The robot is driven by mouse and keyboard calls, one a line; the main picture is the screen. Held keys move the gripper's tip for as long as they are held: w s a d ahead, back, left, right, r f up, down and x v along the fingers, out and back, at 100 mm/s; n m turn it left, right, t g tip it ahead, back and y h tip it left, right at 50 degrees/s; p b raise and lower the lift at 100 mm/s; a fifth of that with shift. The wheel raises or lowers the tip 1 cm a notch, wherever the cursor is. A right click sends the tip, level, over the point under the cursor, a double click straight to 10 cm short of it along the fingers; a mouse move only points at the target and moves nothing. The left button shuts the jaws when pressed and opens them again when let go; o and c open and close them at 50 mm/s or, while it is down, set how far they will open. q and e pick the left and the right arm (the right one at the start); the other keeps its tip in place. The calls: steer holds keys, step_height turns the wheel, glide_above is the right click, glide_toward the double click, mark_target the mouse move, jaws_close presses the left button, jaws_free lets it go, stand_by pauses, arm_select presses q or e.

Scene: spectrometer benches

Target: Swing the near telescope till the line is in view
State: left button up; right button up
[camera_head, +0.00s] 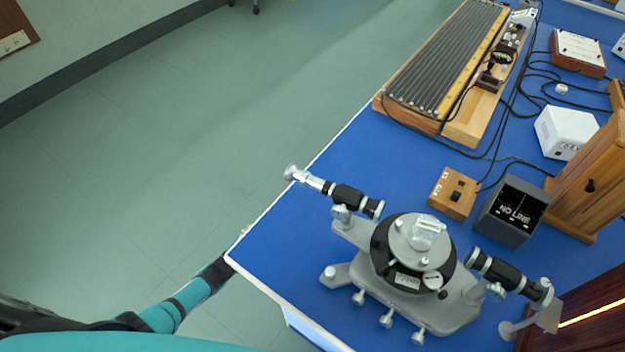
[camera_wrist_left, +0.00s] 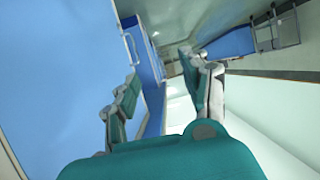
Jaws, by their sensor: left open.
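The grey spectrometer (camera_head: 440,302) stands near the blue bench's front left corner. Its black and silver telescope (camera_head: 345,195) points out to the upper left, with the eyepiece end near the bench's left edge. Another black tube (camera_head: 495,270) sits on its right side, facing a glowing slit. A dark display box (camera_head: 512,212) behind it reads "NO LINE". My left gripper (camera_head: 228,262) is low beside the bench's left edge, apart from the telescope and partly hard to make out. In the left wrist view its fingers (camera_wrist_left: 160,68) are spread with nothing between them. My right gripper is not in view.
A wooden switch box (camera_head: 454,194), a white box (camera_head: 566,132) and a wooden cabinet (camera_head: 590,185) stand behind the spectrometer. A long ridged board (camera_head: 445,65) and cables fill the far bench. The floor left of the bench is clear.

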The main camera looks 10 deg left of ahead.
mark_target(303, 177)
arm_select(q)
steer(key=w+d+r+m+h+b, duration=0.2)
steer(key=w+r+m+h, duration=0.3)
steer(key=r, duration=0.6)
steer(key=w+d+r+m+h+b, duration=0.25)
steer(key=w+r+h, duration=0.4)
steer(key=r, duration=0.55)
steer(key=s+a+r+m+g+h+b, duration=0.1)
steer(key=s+a+r+m+g+b, duration=0.1)
steer(key=s+r+m+g, duration=0.55)
steer(key=s+a+r+m+g+h+b, duration=0.1)
steer(key=s+r+m+g+b, duration=0.2)
steer(key=r+g, duration=0.5)
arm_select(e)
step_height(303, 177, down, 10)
arm_select(q)
steer(key=s+d+p, duration=0.1)
steer(key=d, duration=0.4)
steer(key=s+d+f+g+p, duration=0.1)
steer(key=s+d+p, duration=0.1)
steer(key=d, duration=0.3)
steer(key=s+d+m+g+p, duration=0.1)
steer(key=d+p, duration=0.1)
steer(key=d, duration=0.4)
steer(key=shift+s+f, duration=0.2)
steer(key=shift+f, duration=0.2)
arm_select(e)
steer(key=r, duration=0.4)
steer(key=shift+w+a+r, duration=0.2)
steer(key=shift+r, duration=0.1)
